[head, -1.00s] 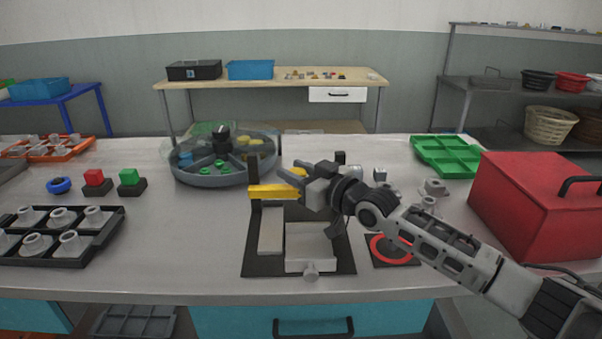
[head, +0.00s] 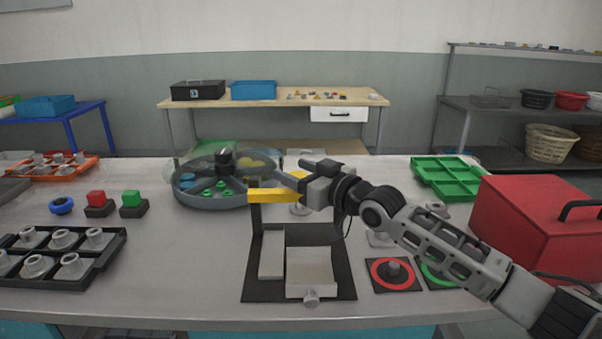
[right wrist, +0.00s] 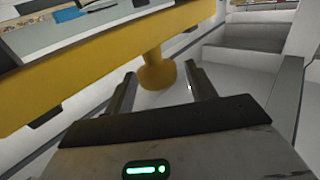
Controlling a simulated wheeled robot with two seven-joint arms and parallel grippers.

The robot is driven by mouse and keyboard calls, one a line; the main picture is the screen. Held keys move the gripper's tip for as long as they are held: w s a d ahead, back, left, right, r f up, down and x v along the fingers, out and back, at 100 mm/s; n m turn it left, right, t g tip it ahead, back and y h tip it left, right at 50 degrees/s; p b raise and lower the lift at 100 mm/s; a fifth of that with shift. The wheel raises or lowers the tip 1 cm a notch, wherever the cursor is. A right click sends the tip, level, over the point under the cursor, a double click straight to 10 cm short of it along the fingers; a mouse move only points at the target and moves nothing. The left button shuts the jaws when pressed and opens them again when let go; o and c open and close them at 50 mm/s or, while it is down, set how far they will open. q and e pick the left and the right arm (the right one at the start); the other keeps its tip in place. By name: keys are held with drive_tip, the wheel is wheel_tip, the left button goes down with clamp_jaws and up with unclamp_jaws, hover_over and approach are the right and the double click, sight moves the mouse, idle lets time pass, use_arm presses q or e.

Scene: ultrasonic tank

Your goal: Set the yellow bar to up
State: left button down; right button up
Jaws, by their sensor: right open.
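The yellow bar (head: 274,195) lies level across a black post (head: 255,217), which shows only below the bar. The post stands on a black base plate (head: 257,287) with pale blocks on it. My right gripper (head: 294,178) is at the bar's right end, reaching in from the right. In the right wrist view the bar (right wrist: 110,62) runs close across the picture, and its yellow knob (right wrist: 158,74) stands between my open fingers (right wrist: 160,90), with a gap on each side. My left gripper is not in view.
A round grey tank (head: 212,197) with a clear cover is behind the bar. A red box (head: 530,220) and a green tray (head: 450,178) are to the right. A black rack (head: 60,260) is at the left. The table front between rack and plate is clear.

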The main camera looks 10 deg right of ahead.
use_arm(q)
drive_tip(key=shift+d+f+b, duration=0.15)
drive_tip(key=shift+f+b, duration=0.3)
drive_tip(key=shift+b, duration=0.7)
use_arm(e)
drive_tip(key=v, duration=1.6)
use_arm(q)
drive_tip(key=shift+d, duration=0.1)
use_arm(e)
drive_tip(key=shift+f, duration=0.1)
